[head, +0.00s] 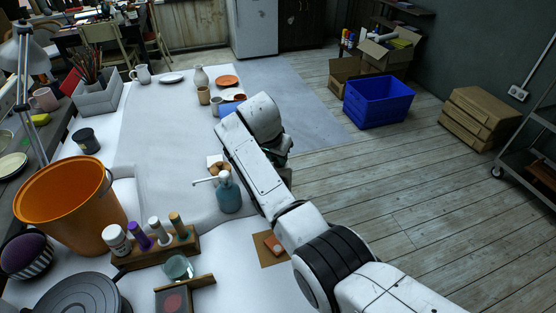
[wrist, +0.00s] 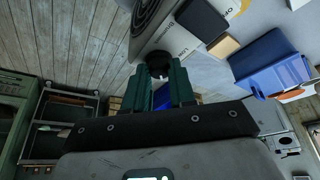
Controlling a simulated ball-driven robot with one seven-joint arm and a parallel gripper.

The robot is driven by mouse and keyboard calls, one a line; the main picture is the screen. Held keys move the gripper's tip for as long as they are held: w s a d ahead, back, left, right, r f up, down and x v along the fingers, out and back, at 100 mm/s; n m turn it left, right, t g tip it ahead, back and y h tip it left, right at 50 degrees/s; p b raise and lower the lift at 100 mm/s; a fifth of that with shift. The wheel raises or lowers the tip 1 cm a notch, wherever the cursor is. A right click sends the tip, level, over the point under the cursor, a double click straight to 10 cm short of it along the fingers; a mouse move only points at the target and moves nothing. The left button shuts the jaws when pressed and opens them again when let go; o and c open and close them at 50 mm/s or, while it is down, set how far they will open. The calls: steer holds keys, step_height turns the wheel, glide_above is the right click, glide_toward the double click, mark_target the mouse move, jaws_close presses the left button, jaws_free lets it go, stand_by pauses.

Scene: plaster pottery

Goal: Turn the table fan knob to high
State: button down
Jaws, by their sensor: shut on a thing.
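In the wrist view, a round black knob (wrist: 158,61) sits on the pale grey front of the table fan (wrist: 183,36). Lettering is printed beside the knob, and its pointer mark cannot be made out. My gripper (wrist: 161,70) has its two green fingers on either side of the knob, shut on it. Part of the fan's round body shows at the top of the wrist view. In the head view my arm covers the place where it reaches, so the fan and the knob cannot be made out there.
A teal pump bottle (head: 229,192) stands on the table just left of my arm. A wooden rack (head: 158,247) of small bottles and an orange bucket (head: 70,207) stand further left. A blue crate (head: 377,103) and flat cardboard boxes (head: 484,118) are on the floor.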

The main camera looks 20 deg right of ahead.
steer(key=shift+m, duration=0.4)
steer(key=c, duration=0.9)
jaws_free()
steer(key=b+v, duration=0.1)
steer(key=v, duration=1)
steer(key=shift+w+a+f, duration=0.1)
steer(key=shift+w+a, duration=0.05)
